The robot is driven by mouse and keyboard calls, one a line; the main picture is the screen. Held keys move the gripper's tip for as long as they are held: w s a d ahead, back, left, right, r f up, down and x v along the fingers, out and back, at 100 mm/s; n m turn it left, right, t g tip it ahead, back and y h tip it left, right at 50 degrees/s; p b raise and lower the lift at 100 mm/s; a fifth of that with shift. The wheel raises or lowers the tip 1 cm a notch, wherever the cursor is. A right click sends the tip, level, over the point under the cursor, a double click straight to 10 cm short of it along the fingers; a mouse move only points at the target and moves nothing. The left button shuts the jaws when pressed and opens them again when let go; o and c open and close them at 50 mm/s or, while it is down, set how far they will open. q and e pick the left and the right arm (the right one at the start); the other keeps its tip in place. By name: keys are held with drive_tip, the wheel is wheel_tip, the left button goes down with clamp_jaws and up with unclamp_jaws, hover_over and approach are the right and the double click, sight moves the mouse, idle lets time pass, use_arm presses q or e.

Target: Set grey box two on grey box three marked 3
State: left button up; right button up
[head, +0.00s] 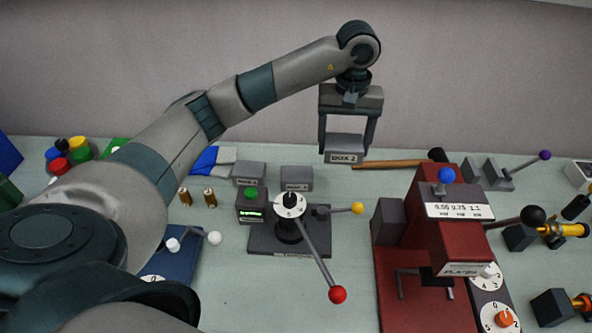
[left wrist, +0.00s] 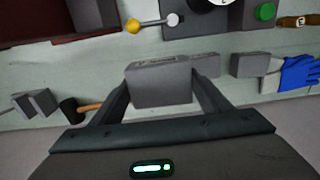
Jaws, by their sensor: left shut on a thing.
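My left gripper (head: 345,151) is shut on grey box two (head: 345,141), whose front label reads BOX 2. It holds the box in the air near the wall, right of the two other grey boxes. In the left wrist view the held box (left wrist: 160,85) sits between the fingers. Two grey boxes stand side by side on the table: one at left (head: 249,170) and one at right (head: 297,175). Their labels are too small to read surely, so I cannot tell which is marked 3. My right gripper is not in view.
A lever device with a red knob (head: 338,294) stands in front of the boxes. A red press (head: 460,246) is at the right. A wooden-handled hammer (head: 390,164) lies behind. A blue and grey glove (head: 212,161) lies left of the boxes.

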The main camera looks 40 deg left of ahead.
use_arm(q)
drive_tip(key=a+f+p, duration=0.1)
drive_tip(key=a+f, duration=0.1)
drive_tip(key=a, duration=0.1)
drive_tip(key=s+a+f+p, duration=0.1)
drive_tip(key=a+f+p, duration=0.1)
drive_tip(key=a, duration=0.2)
drive_tip(key=s+a+f+p, duration=0.1)
drive_tip(key=a+f+p, duration=0.1)
drive_tip(key=a, duration=0.1)
drive_tip(key=shift+s+a, duration=0.15)
drive_tip(key=shift+a, duration=0.1)
drive_tip(key=shift+a+f, duration=0.4)
drive_tip(key=shift+a, duration=0.05)
wheel_tip(320, 180, down, 3)
drive_tip(key=shift+s+r+p, duration=0.1)
drive_tip(key=shift+p, duration=1.1)
drive_tip(key=shift+f, duration=0.65)
